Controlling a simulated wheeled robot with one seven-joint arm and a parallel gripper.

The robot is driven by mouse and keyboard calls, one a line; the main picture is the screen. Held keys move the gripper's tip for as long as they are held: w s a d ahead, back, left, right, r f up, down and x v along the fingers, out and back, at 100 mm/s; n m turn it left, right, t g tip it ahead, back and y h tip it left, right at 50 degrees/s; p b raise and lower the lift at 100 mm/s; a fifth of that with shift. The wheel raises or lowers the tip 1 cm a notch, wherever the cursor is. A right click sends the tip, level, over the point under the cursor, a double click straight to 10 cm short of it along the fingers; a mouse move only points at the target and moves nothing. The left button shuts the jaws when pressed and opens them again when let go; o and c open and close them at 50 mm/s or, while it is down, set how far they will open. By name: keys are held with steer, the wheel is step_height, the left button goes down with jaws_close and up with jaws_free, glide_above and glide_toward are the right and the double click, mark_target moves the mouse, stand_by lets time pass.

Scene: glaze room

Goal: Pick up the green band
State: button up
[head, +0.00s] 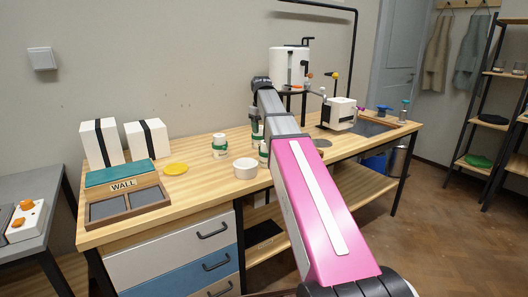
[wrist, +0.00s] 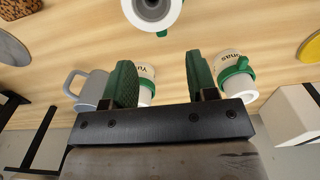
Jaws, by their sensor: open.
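Green bands sit around white name-labelled cups. In the wrist view, one green band (wrist: 236,69) is around a cup (wrist: 229,57) whose label ends in "onas", right of my right finger. Another green band (wrist: 147,84) is around a cup (wrist: 146,70) with a label starting "Yu", partly hidden by my left finger. My gripper (wrist: 159,75) is open above the bench, its green-padded fingers apart with nothing held. In the head view, a banded cup (head: 220,147) stands left of my arm; another (head: 264,153) is partly hidden by it. I cannot tell which band is meant.
A white bowl (head: 245,168) stands in front of the cups, with a yellow disc (head: 176,169) to its left. A grey mug (wrist: 90,90) is left of my fingers. Two white boxes (head: 146,139) and a "WALL" tray (head: 161,196) occupy the bench's left end.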

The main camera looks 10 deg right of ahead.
steer(key=f, duration=0.8)
steer(key=shift+w+a+f, duration=0.1)
steer(key=shift+w+f, duration=0.1)
jaws_close()
